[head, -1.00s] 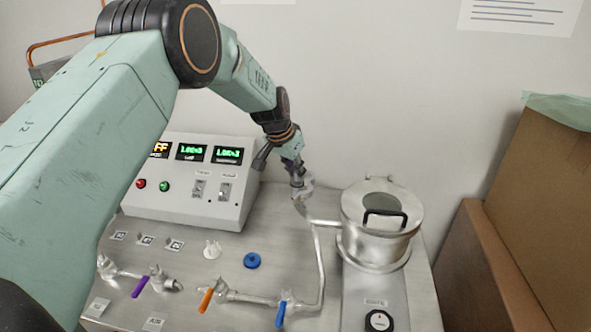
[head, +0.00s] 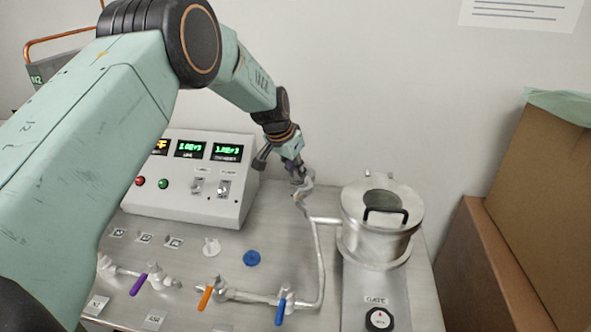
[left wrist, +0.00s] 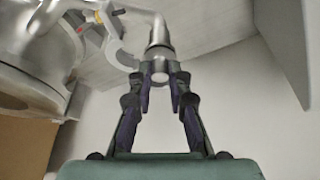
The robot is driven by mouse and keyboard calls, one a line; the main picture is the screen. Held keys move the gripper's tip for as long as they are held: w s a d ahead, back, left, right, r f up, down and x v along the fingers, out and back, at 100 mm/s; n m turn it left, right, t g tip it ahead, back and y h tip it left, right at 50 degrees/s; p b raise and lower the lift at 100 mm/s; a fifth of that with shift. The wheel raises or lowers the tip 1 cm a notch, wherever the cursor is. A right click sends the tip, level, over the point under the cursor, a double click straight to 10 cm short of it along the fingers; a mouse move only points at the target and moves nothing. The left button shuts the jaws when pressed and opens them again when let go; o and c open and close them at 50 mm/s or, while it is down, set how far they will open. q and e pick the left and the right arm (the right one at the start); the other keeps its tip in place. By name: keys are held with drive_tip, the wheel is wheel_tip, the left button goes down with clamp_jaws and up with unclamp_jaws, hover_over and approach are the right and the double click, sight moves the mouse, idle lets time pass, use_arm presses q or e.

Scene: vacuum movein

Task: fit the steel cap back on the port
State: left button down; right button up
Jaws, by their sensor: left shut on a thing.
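In the head view my left gripper (head: 302,182) is at the upper end of the steel pipe (head: 319,262), left of the round steel chamber (head: 377,235). In the left wrist view the left fingertips (left wrist: 159,80) are shut on a small round steel piece, which I take to be the steel cap (left wrist: 160,52). The cap is in line with the pipe end behind it. Whether it is seated on the port or just in front of it cannot be told. A ring-shaped clamp (left wrist: 118,50) shows beside it. My right gripper is not in view.
A control box (head: 190,190) with green displays stands behind on the left. Purple, orange (head: 206,298) and blue (head: 281,311) valve handles line the front. A blue disc (head: 252,258) and a white part (head: 212,247) lie on the bench. Cardboard boxes (head: 535,190) stand right.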

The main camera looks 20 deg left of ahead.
use_arm(q)
drive_tip(key=c, duration=1.3)
unclamp_jaws()
drive_tip(key=shift+s+r, duration=0.1)
drive_tip(key=shift+c, duration=0.2)
drive_tip(key=shift+o, duration=0.8)
drive_tip(key=v, duration=1.2)
